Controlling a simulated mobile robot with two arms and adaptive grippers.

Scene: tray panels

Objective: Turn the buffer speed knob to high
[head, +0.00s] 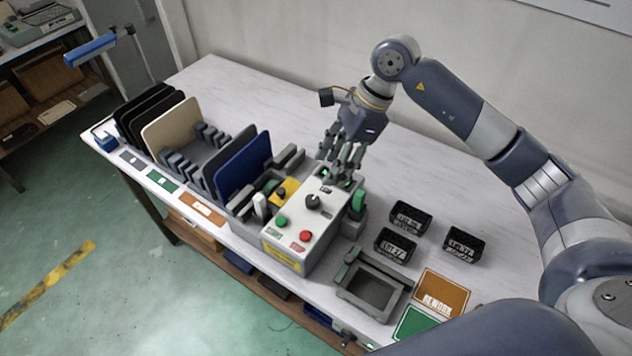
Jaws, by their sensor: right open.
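A grey-white control box (290,245) stands at the front middle of the table. A dark round knob (312,202) sits on its top face, with a green button (282,221) and a red button (305,237) in front of it. A smaller dark knob (281,193) sits on a yellow plate at the box's left. The knobs' labels and settings are too small to read. My right gripper (340,176) is open and empty, fingers pointing down over the back of the box, behind and right of the round knob. My left gripper is not in view.
A rack with dark, beige and blue panels (243,168) stands left of the box. Green rollers (358,201) flank its right side. Several small black bins (410,217) and a grey frame (350,289) lie to the right. The table's back is clear.

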